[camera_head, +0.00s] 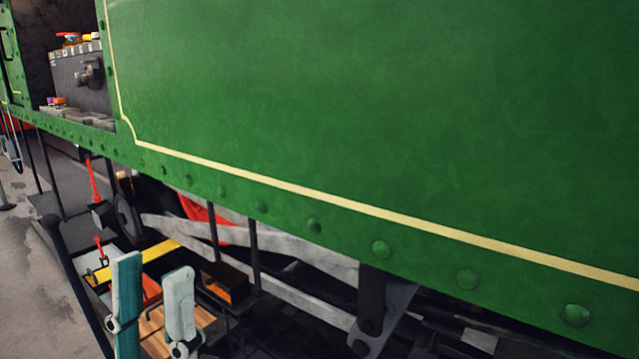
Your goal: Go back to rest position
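My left gripper (153,266) shows at the bottom left of the head view. My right gripper is not in view.
The tram's green riveted side panel (380,120) with a cream line fills most of the view. A dark box (82,75) with colored items stands in the opening at upper left. Rods (270,285), a yellow bar (140,260) and a wooden board (172,328) lie below. Grey floor (35,270) is free at left.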

